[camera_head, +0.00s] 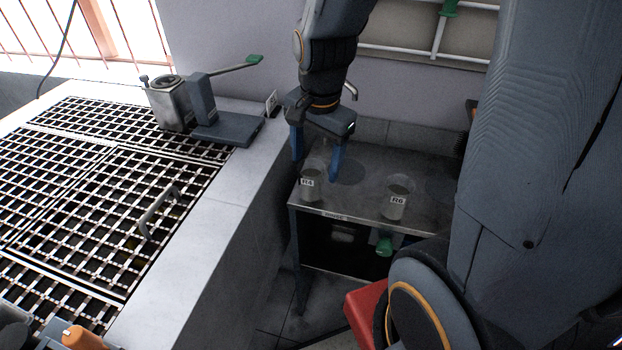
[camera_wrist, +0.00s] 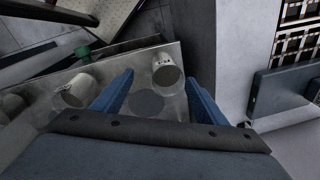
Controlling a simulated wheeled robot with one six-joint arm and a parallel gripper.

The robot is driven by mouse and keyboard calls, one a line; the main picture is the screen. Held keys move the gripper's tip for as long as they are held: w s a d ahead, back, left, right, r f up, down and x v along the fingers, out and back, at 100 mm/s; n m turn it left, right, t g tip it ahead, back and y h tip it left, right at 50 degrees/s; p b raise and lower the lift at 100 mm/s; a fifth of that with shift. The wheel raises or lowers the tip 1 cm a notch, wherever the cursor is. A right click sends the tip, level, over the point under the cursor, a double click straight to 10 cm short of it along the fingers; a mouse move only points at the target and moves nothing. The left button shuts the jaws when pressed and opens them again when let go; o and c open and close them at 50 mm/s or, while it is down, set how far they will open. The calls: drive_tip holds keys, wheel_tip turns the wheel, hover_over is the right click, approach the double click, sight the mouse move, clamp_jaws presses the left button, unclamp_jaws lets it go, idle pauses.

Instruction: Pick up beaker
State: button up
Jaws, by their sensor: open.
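A clear beaker labelled R4 (camera_head: 312,187) stands upright at the left of a small grey table (camera_head: 352,209). A second beaker, labelled R6 (camera_head: 397,201), stands to its right on the same table. My gripper (camera_head: 317,163) points down over the table's left part, with its blue fingers apart and empty. In the wrist view one beaker (camera_wrist: 167,74) shows between and beyond the fingertips, apparently R4. Another beaker (camera_wrist: 77,91) shows to the left of the fingers. Whether a finger touches a beaker cannot be told.
A dark round mark (camera_wrist: 147,102) lies on the tabletop between the fingers. A grated platform (camera_head: 110,190) with a raised grey ledge (camera_head: 215,215) stands left of the table. A metal device with a green-tipped lever (camera_head: 205,105) stands on it. A wall is behind; a green knob (camera_head: 384,246) sits under the table front.

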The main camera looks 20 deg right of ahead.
sight(311, 181)
drive_tip(key=shift+w+f+m+g+p, duration=0.25)
drive_tip(key=shift+w+f+m, duration=0.15)
drive_tip(key=shift+f+m, duration=1.5)
drive_tip(key=shift+w+f+m+g+p, duration=0.3)
drive_tip(key=shift+f+m, duration=0.75)
drive_tip(key=shift+m, duration=1.65)
drive_tip(key=shift+w+f+m+g+p, duration=0.15)
drive_tip(key=shift+w+f+m, duration=0.35)
drive_tip(key=shift+f+m, duration=1.4)
drive_tip(key=shift+r+m, duration=0.4)
drive_tip(key=shift+r, duration=0.05)
drive_tip(key=c, duration=1.1)
